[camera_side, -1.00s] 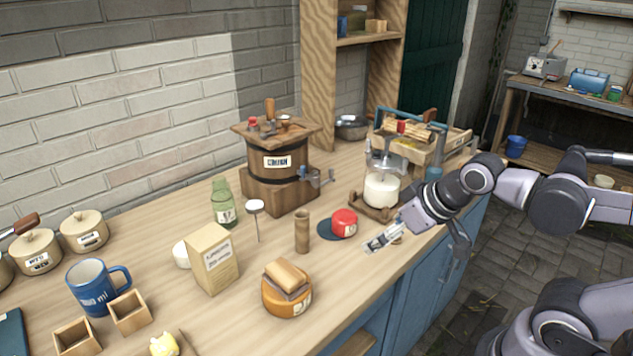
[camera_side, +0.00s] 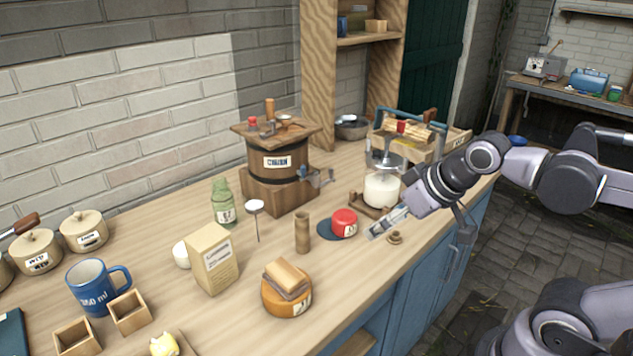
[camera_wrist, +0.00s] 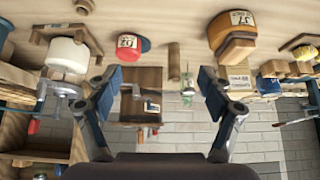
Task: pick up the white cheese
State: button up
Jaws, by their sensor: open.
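A pale white rounded thing (camera_side: 181,254), which looks like the white cheese, stands on the counter in the side view. The carton in front hides its right part, so its full shape cannot be told. I cannot pick it out in the wrist view. My gripper (camera_side: 378,230) is low over the counter's front edge, well to the right of it. In the wrist view, my gripper's two fingers (camera_wrist: 160,84) are spread apart with nothing between them.
The beige carton (camera_side: 214,259) stands upright. A red cheese (camera_side: 344,222) lies left of my gripper, with a wooden cylinder (camera_side: 302,232) beyond it. An orange cheese (camera_side: 287,296) sits nearer the front.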

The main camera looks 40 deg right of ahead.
jog(key=w+a+r+n+g+y, duration=0.1)
jog(key=w+a+r+n, duration=0.2)
jog(key=w+r, duration=0.55)
jog(key=w+a+r+n+g+y, duration=0.15)
jog(key=w+a+n, duration=0.3)
jog(key=w, duration=0.55)
jog(key=w+a+r+n+g+y, duration=0.15)
jog(key=w+a+n, duration=0.35)
jog(key=w, duration=0.5)
jog(key=w+a+f+n+g+y, duration=0.3)
jog(key=w+a+f+n, duration=0.4)
jog(key=f, duration=0.3)
jog(key=shift+m, duration=0.75)
jog(key=d+x, duration=0.1)
jog(key=x, duration=0.4)
jog(key=d+f+x, duration=0.1)
jog(key=x, duration=0.5)
jog(key=d+f+x, duration=0.1)
jog(key=x, duration=0.4)
jog(key=shift+s+a+f, duration=0.15)
jog(key=shift+s+f, duration=0.15)
jog(key=shift+f, duration=0.15)
jog(key=c, duration=1.3)
